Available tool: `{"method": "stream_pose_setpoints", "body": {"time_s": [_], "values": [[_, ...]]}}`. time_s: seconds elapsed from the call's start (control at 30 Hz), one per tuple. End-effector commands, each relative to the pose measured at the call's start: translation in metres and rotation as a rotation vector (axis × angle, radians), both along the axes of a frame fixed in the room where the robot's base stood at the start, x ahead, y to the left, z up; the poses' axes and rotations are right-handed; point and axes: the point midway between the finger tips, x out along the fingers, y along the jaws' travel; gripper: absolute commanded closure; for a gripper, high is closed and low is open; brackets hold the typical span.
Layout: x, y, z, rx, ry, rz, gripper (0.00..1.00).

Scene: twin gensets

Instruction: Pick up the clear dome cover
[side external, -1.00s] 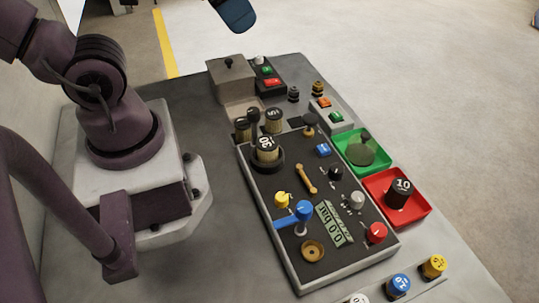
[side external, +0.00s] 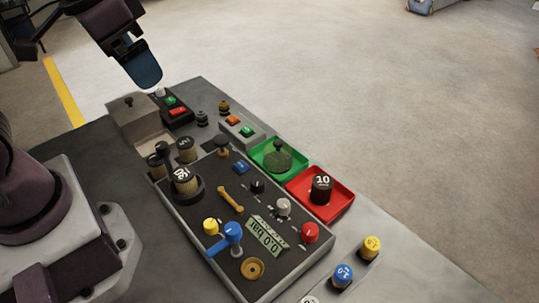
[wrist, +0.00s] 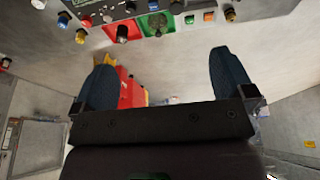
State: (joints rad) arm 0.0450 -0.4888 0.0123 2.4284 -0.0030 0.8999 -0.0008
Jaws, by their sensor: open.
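The clear dome cover (side external: 279,160) looks like a see-through, green-tinted dome with a dark knob on top. It sits in the green tray (side external: 258,152), and also shows small at the top of the wrist view (wrist: 157,21). My gripper (side external: 147,78) hangs at the upper left of the side view, above the back end of the table and away from the dome. In the wrist view my gripper (wrist: 165,70) has two dark blue fingers spread wide, with nothing between them held.
A red tray (side external: 338,207) with a black "10" weight (side external: 322,187) adjoins the green tray. A grey lidded box (side external: 130,108) and a button box (side external: 173,106) stand below my gripper. A control panel (side external: 240,225) with knobs and a blue lever fills the middle.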

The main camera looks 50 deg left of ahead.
Motion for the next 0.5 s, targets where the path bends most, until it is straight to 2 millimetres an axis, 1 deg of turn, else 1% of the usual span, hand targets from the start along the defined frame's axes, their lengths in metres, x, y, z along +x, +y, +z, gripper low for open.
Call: {"method": "stream_pose_setpoints", "body": {"time_s": [0.03, 0.17, 0.27, 0.3, 0.37, 0.5], "values": [[0.014, -0.003, -0.008, -0.006, 0.052, 0.007, 0.00], [0.051, -0.009, -0.025, -0.027, 0.150, 0.085, 0.00], [0.081, -0.015, -0.044, -0.044, 0.215, 0.185, 0.00], [0.093, -0.017, -0.053, -0.049, 0.239, 0.235, 0.00], [0.111, -0.021, -0.068, -0.055, 0.272, 0.314, 0.00], [0.151, -0.029, -0.108, -0.062, 0.330, 0.525, 0.00]]}}
